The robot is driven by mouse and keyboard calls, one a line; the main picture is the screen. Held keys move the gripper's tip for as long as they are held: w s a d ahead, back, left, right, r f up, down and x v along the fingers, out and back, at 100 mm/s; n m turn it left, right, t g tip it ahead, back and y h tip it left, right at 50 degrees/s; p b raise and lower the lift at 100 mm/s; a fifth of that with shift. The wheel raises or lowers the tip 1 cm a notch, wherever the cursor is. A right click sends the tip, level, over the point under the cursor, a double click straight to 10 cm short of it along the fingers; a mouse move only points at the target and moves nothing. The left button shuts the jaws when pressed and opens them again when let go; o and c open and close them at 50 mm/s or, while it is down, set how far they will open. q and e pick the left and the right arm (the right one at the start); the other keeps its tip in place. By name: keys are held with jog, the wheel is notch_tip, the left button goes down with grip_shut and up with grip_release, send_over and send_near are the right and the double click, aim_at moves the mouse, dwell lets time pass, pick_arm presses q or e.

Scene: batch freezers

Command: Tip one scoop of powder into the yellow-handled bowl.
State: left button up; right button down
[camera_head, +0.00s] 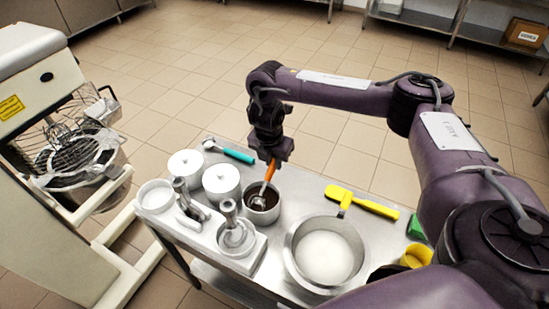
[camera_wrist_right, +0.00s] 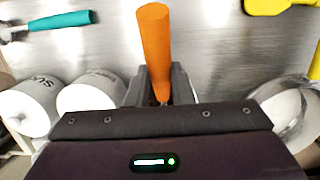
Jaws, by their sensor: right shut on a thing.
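My right gripper (camera_head: 270,158) is shut on the orange handle (camera_head: 270,171) of a scoop; the handle also shows between the fingers in the right wrist view (camera_wrist_right: 154,45). The scoop's metal head (camera_head: 259,202) is low in a small metal pot (camera_head: 276,212) holding dark brown powder (camera_head: 270,195). How much powder the scoop holds cannot be told. The yellow-handled bowl (camera_head: 293,262) is a wide metal bowl to the right of the pot, with a white content (camera_head: 325,255). Its yellow handle (camera_head: 346,202) points away toward the back. My left gripper is not in view.
A yellow spatula (camera_head: 375,207) lies behind the bowl. A teal-handled tool (camera_head: 238,156), two white lidded tins (camera_head: 221,180) and a grey holder with metal tools (camera_head: 236,238) crowd the table's left. A yellow cup (camera_head: 416,256) is at right. A mixer (camera_head: 75,150) stands left.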

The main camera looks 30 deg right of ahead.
jog(key=shift+w+d+f+y, duration=0.1)
jog(key=shift+d+f+y, duration=0.2)
jog(key=shift+f+y, duration=0.1)
notch_tip(320, 180, up, 5)
jog(key=p, duration=0.5)
jog(key=shift+w+d, duration=0.1)
jog(key=shift+d, duration=0.05)
jog(key=shift+w+d+g+y, duration=0.15)
jog(key=shift+d+g+y, duration=0.15)
jog(key=shift+g, duration=0.1)
jog(key=shift+w+d+g+y+p, duration=0.25)
jog(key=shift+d+g+y+p, duration=0.15)
jog(key=shift+y+p, duration=0.3)
jog(key=shift+w+d+g+y+p, duration=0.2)
jog(key=shift+d+g+y+p, duration=0.1)
jog(key=shift+y+p, duration=0.35)
